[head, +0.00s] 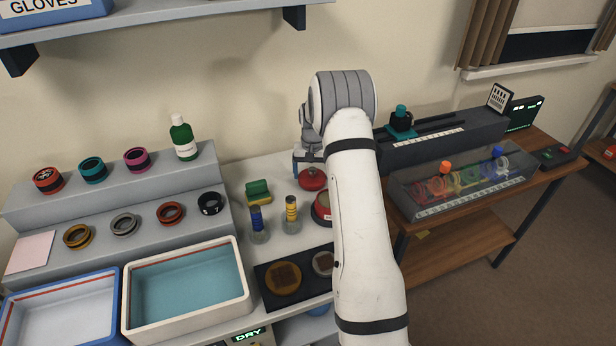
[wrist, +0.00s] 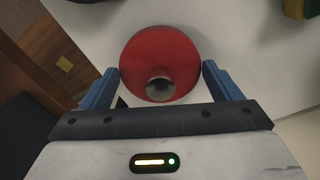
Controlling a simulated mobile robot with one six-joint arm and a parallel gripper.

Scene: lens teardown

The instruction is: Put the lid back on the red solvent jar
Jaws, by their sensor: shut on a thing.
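The red lid (head: 312,179), a round disc with a knob, is between the fingers of my gripper (head: 309,168), left of my forearm. In the wrist view the lid (wrist: 158,48) shows its red face and grey-ended knob, with a blue finger at each side edge. My gripper (wrist: 160,68) is shut on it. I cannot tell how far the lid is above the counter. The red solvent jar (head: 321,207) stands just below the lid in the head view, partly hidden behind my forearm; its opening is mostly hidden.
A black mat (head: 301,260) with round pieces lies in front. A white basin (head: 243,290) is at left.

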